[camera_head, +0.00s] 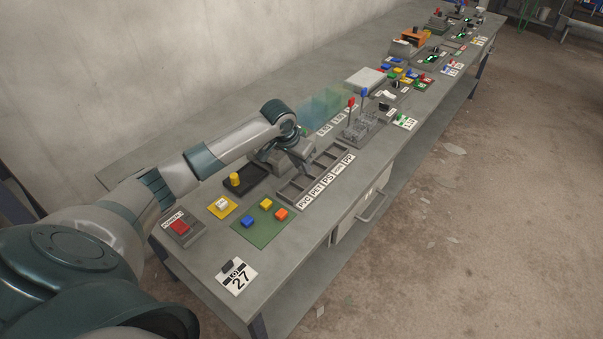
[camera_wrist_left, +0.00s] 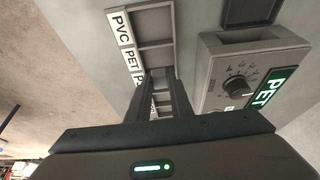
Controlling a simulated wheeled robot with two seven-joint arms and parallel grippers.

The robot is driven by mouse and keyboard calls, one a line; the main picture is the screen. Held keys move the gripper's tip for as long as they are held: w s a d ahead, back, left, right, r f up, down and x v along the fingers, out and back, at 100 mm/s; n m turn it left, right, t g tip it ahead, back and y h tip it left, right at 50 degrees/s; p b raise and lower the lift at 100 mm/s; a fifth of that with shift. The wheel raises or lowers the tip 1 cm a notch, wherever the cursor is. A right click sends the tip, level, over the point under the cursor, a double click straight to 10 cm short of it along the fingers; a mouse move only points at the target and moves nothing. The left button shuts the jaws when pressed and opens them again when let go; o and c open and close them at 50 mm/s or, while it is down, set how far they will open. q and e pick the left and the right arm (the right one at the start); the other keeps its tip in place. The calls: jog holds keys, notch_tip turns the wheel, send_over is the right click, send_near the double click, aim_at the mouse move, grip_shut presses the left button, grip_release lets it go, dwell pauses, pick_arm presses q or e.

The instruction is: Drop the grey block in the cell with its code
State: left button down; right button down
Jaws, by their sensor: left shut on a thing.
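My left gripper (camera_head: 306,168) is above the sorting tray (camera_head: 283,194), close to its grey reader. It is shut on the grey block, which hardly shows between the fingers (camera_wrist_left: 161,82) in the left wrist view. The tray's rim (camera_wrist_left: 175,28) shows there too, with labels PVC, PET and a partly hidden PS. In the head view the row of labels runs from PVC to PP. The grey reader (camera_wrist_left: 213,85) has a dial and a green display (camera_wrist_left: 265,98) reading PET. My right gripper is out of view.
A green mat (camera_head: 262,234) holds blue, yellow and orange blocks.

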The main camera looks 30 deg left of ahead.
aim_at(301, 172)
pick_arm(q)
notch_tip(301, 172, down, 3)
jog(key=shift+s+r+p, duration=0.1)
jog(key=shift+p, duration=0.45)
jog(key=shift+f, duration=0.55)
jog(key=shift+f, duration=0.6)
jog(key=c, duration=1.9)
grip_release()
jog(key=shift+o, duration=0.2)
jog(key=shift+r, duration=0.8)
jog(key=b+v, duration=0.2)
jog(key=v, duration=0.9)
jog(key=shift+r, duration=0.3)
jog(key=shift+s+d+f, duration=0.1)
jog(key=shift+s, duration=0.05)
